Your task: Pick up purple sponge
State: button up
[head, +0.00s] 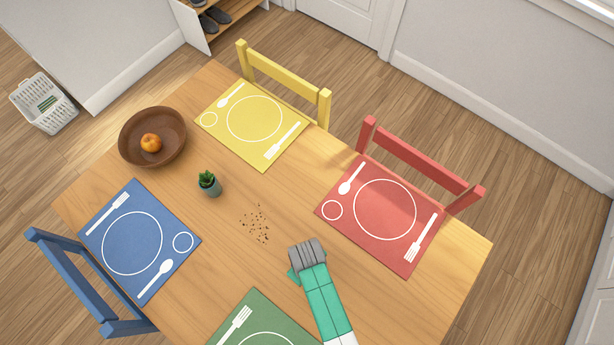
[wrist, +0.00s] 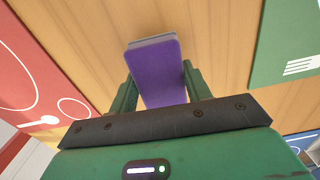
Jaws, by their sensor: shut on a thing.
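The purple sponge (wrist: 160,72) is between the two green fingers of my gripper (wrist: 158,78) in the wrist view. The fingers are shut on its two sides, and its far end with a thin grey layer sticks out beyond them. In the head view my gripper (head: 305,268) is over the wooden table, between the crumbs and the red placemat. A grey shape shows at its tip there, but no purple does. I cannot tell whether the sponge touches the table.
Dark crumbs (head: 256,225) lie left of my gripper. A small potted plant (head: 209,184) and a brown bowl (head: 128,138) with a fruit stand farther left. Red (head: 365,230), green (head: 252,303), blue (head: 122,218) and yellow (head: 240,140) placemats lie flat.

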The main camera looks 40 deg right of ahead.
jog(key=s+a, duration=0.3)
jog(key=a, duration=0.1)
jog(key=s+a+r, duration=0.1)
jog(key=s+a, duration=0.2)
jog(key=a, duration=0.1)
jog(key=s+a+r, duration=0.1)
jog(key=s+a, duration=0.3)
jog(key=shift+s+a+r, duration=0.1)
jog(key=shift+a, duration=0.1)
